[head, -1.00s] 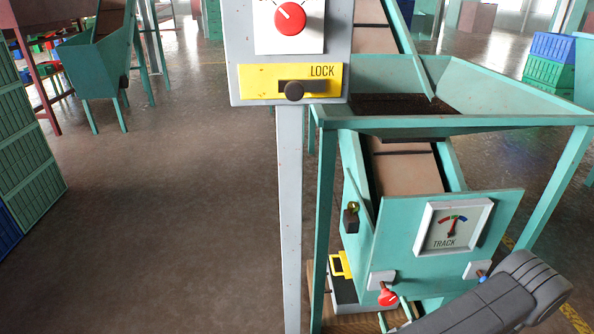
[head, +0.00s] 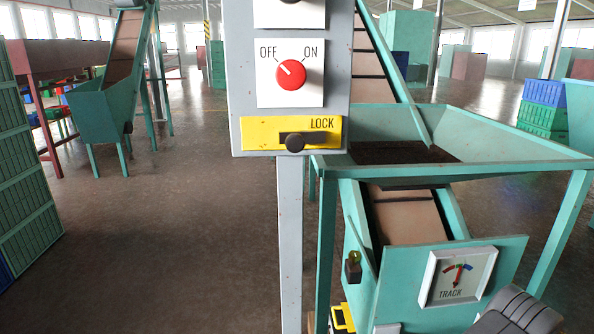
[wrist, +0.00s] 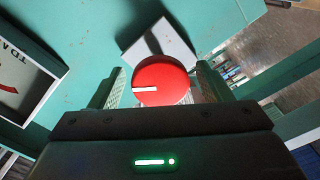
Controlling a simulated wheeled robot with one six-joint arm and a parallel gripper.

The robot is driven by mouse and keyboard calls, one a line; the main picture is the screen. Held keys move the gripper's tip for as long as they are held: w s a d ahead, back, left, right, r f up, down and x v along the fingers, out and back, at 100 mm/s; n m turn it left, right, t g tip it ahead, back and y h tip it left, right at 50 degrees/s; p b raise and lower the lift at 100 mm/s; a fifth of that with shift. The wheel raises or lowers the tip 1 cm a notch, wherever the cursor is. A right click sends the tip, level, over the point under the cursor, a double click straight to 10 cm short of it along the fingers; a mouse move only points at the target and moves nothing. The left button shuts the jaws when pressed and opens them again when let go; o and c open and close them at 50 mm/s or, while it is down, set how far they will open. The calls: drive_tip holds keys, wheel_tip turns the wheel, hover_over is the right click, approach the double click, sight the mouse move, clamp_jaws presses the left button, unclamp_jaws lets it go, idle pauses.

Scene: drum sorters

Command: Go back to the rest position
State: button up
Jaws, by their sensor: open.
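In the wrist view my gripper (wrist: 160,85) is open. Its two fingers stand on either side of a round red knob (wrist: 163,74) with a white pointer mark. Gaps show between the knob and each finger; I cannot tell how deep the knob sits between them. The knob is on a white square plate (wrist: 150,38) on a teal machine panel. In the head view the gripper is out of frame; only a grey link of my arm (head: 515,315) shows at the lower right.
A grey post bears a red OFF/ON knob (head: 291,74), pointing to OFF, and a yellow LOCK plate (head: 262,133) with a black slider. Behind it stand a teal hopper (head: 500,150) and a TRACK gauge (head: 458,277). Green crates (head: 30,190) stand at left; the floor between is clear.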

drive_tip(key=s+d+p, duration=0.1)
drive_tip(key=s+p, duration=0.1)
drive_tip(key=s, duration=1.1)
drive_tip(key=w, duration=0.4)
drive_tip(key=w+a+b, duration=0.1)
drive_tip(key=w, duration=0.4)
drive_tip(key=w+b, duration=0.1)
drive_tip(key=w, duration=0.4)
drive_tip(key=shift+w+a, duration=0.15)
drive_tip(key=shift+n, duration=0.7)
drive_tip(key=n+b, duration=0.1)
drive_tip(key=n, duration=0.6)
drive_tip(key=shift+r, duration=0.2)
drive_tip(key=n, duration=0.4)
drive_tip(key=shift+r+n, duration=0.15)
drive_tip(key=shift+n, duration=2.15)
